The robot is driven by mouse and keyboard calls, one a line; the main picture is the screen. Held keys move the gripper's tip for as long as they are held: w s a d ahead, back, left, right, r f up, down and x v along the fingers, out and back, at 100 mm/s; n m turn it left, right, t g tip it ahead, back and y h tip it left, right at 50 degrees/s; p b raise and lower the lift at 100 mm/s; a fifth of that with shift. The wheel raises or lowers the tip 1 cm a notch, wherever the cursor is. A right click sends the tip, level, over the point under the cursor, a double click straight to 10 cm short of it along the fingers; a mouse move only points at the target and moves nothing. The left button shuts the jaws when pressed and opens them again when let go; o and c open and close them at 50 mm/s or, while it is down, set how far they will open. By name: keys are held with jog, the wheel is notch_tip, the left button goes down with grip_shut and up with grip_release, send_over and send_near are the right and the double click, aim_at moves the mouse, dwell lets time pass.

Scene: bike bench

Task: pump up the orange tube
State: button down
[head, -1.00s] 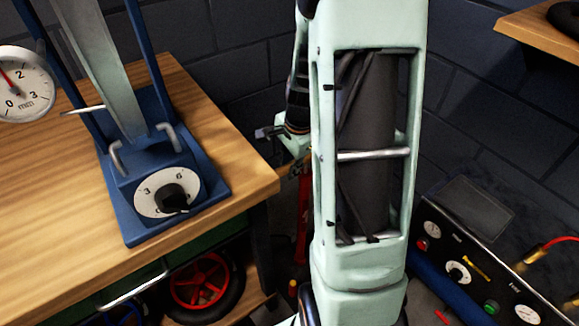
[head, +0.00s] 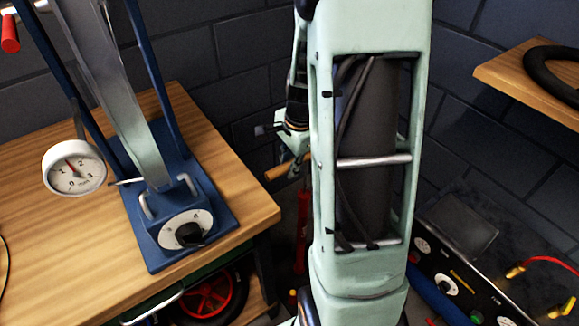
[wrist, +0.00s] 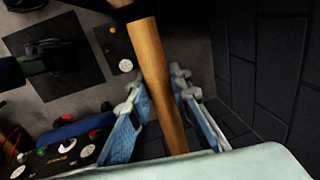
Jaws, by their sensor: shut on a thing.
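A wooden handle (wrist: 160,80) runs between the fingers of my gripper (wrist: 160,103) in the wrist view, and the gripper is shut on it. In the head view the handle (head: 279,172) shows beside the bench, with my gripper (head: 294,142) just above it, partly behind my arm. A red upright part (head: 303,215), which looks like a pump barrel, stands below the handle. Its base and hose are hidden. I cannot make out an orange tube in either view.
The wooden bench (head: 40,150) at left carries a blue stand (head: 160,235) and a white gauge (head: 75,168). A black ring (head: 550,70) lies on the shelf (head: 500,75) at right. A black control panel (head: 450,278) sits below it. Dark walls stand close behind.

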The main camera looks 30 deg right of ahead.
notch_tip(320, 180, up, 19)
jog(key=p, duration=1.5)
notch_tip(320, 180, down, 29)
jog(key=b, duration=2.2)
jog(key=shift+r+b, duration=0.2)
jog(key=shift+b, duration=0.1)
notch_tip(320, 180, up, 29)
jog(key=p, duration=2.5)
jog(key=shift+f, duration=0.2)
